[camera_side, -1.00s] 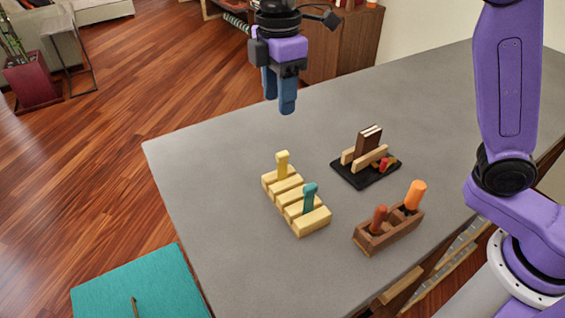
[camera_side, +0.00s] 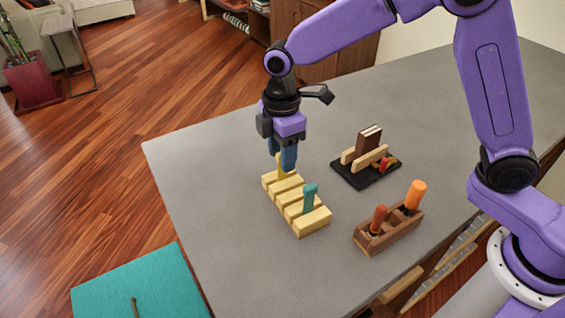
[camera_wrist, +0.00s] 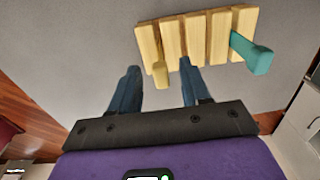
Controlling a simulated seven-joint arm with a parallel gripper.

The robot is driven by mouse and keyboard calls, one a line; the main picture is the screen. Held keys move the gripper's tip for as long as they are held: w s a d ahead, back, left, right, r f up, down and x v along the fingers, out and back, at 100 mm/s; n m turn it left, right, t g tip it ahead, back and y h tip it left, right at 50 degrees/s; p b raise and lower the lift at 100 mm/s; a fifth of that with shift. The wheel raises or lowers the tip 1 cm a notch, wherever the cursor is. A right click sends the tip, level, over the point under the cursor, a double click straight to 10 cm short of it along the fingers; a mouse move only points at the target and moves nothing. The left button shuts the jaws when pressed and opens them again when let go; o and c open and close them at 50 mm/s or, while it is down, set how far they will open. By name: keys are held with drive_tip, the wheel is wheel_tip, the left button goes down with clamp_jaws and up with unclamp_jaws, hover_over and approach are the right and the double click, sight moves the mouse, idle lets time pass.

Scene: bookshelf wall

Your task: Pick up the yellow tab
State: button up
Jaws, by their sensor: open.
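The yellow tab (camera_side: 281,168) stands upright in the far end of a slotted light-wood block (camera_side: 311,221). My gripper (camera_side: 283,160) is open, pointing down over that end of the block, its blue fingers at the height of the tab and partly hiding it in the side view. In the wrist view the yellow tab (camera_wrist: 160,72) shows between my two fingertips (camera_wrist: 160,72), with gaps on both sides. A teal tab (camera_side: 310,197) stands in another slot of the same block; it also shows in the wrist view (camera_wrist: 251,54).
A black tray (camera_side: 345,177) with a brown book and wooden rails stands right of the block. A wooden box (camera_side: 384,238) with orange and red pegs stands nearer the front. The grey table (camera_side: 215,190) is clear left of the block.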

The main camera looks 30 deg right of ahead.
drive_tip(key=shift+s+d+f, duration=0.1)
drive_tip(key=shift+f, duration=1.55)
clamp_jaws()
